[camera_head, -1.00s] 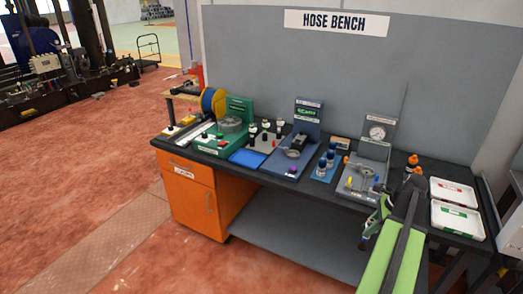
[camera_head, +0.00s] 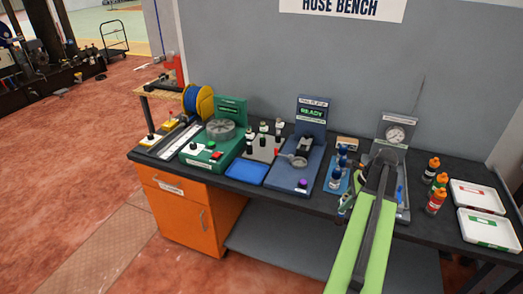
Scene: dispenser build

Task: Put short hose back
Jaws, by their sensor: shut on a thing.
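My green arm reaches over the right half of the bench. My gripper (camera_head: 347,204) shows small at the front edge of the bench, left of the arm's dark upper link. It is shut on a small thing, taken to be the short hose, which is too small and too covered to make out. The grey gauge stand (camera_head: 393,138) is behind the arm, and the arm hides much of its base. A blue press-like station with a READY screen (camera_head: 311,113) stands left of my gripper. No other short hose can be made out.
The black bench (camera_head: 430,222) holds a green station (camera_head: 219,132), a blue tray (camera_head: 247,172), blue-capped bottles (camera_head: 337,178), orange-capped bottles (camera_head: 435,200) and two white bins (camera_head: 477,197). A blue and yellow reel (camera_head: 198,102) stands at the left. Orange drawers (camera_head: 180,211) are below.

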